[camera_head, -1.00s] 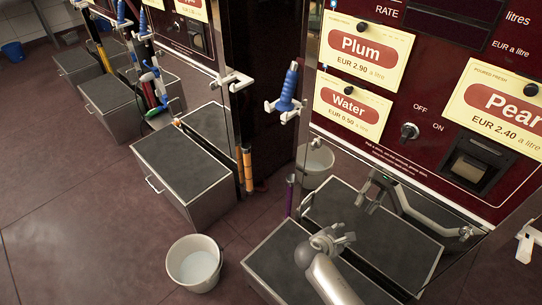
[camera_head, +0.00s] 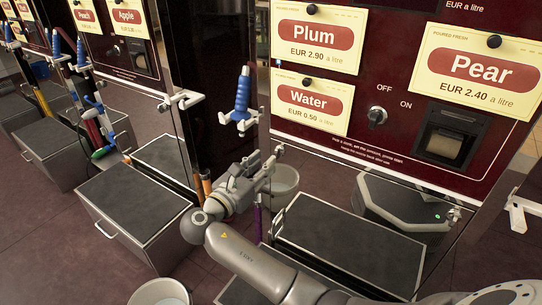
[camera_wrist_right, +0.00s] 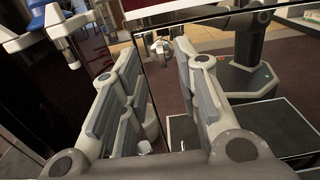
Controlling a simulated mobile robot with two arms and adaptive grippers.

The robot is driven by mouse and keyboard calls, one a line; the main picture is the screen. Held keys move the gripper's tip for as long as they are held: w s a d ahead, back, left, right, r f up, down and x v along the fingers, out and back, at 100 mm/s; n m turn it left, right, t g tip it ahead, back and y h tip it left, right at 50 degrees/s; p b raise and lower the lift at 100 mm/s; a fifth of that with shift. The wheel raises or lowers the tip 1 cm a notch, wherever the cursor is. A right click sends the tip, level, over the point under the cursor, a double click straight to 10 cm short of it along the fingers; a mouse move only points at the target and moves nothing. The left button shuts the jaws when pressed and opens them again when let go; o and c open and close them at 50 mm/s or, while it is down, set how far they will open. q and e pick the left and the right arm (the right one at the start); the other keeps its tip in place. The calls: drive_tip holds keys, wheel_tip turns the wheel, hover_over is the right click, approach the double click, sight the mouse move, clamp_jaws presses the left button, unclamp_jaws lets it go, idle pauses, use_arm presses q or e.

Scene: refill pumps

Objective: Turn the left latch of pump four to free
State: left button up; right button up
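The pump with the Plum, Water and Pear signs has a lower mirror-like steel panel (camera_head: 335,172). A small metal latch (camera_head: 279,151) sits at the panel's upper left corner. In the right wrist view a rounded metal latch (camera_wrist_right: 162,46) shows between and just beyond the fingertips; contact cannot be told. My right gripper (camera_head: 262,168) is just left of and below the latch. Its fingers stand apart with nothing between the pads in the wrist view (camera_wrist_right: 158,58). A second latch (camera_head: 454,215) is at the panel's right side. My left gripper is not in view.
A blue nozzle (camera_head: 242,95) hangs in a white holder (camera_head: 238,118) left of the latch. A dark-topped step (camera_head: 350,245) stands below the panel. A white bucket (camera_head: 285,180) is behind the gripper, another (camera_head: 160,292) at the bottom. The switch (camera_head: 377,115) is above.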

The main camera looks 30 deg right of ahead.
sight(276, 151)
drive_tip(key=b+x, duration=0.1)
drive_tip(key=x, duration=0.5)
drive_tip(key=shift+w+d, duration=0.2)
drive_tip(key=shift+d, duration=0.05)
clamp_jaws()
